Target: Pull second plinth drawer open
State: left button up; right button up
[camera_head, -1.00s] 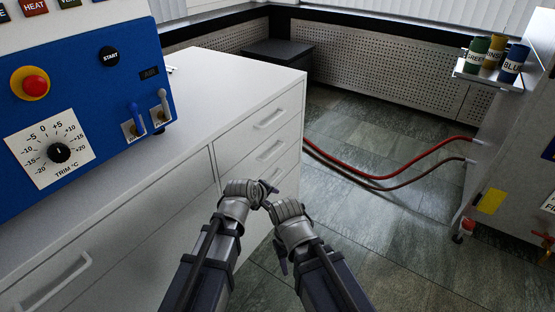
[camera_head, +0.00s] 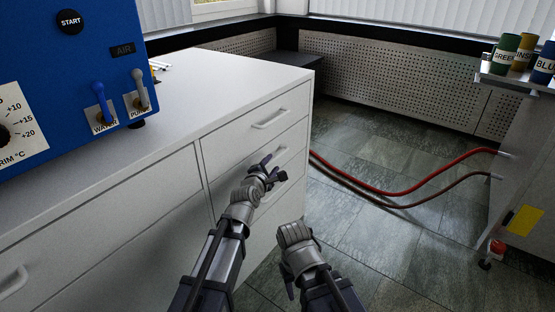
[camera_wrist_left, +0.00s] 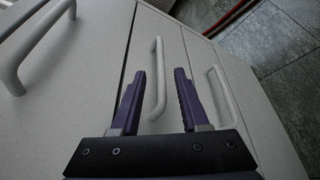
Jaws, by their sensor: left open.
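The white plinth (camera_head: 235,80) carries a stack of drawers at its right end, all shut. The top drawer handle (camera_head: 270,119) is clear. The second drawer (camera_head: 232,182) is just below, its handle partly hidden behind my left gripper (camera_head: 271,172) in the head view. In the left wrist view my left gripper (camera_wrist_left: 160,73) is open, with the second drawer's handle (camera_wrist_left: 158,85) showing between its fingers; contact cannot be told.
A blue control panel (camera_head: 85,75) stands on the plinth at left. Red and brown hoses (camera_head: 400,190) run over the floor to a grey machine (camera_head: 530,165) with colored cups (camera_head: 508,50) on a shelf. The floor (camera_head: 375,245) right of the drawers is mostly clear.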

aim_at(276, 159)
pick_arm(q)
jog(key=b+x, duration=0.1)
jog(key=x, duration=0.6)
jog(key=shift+s, duration=0.1)
grip_shut()
dwell(1.2)
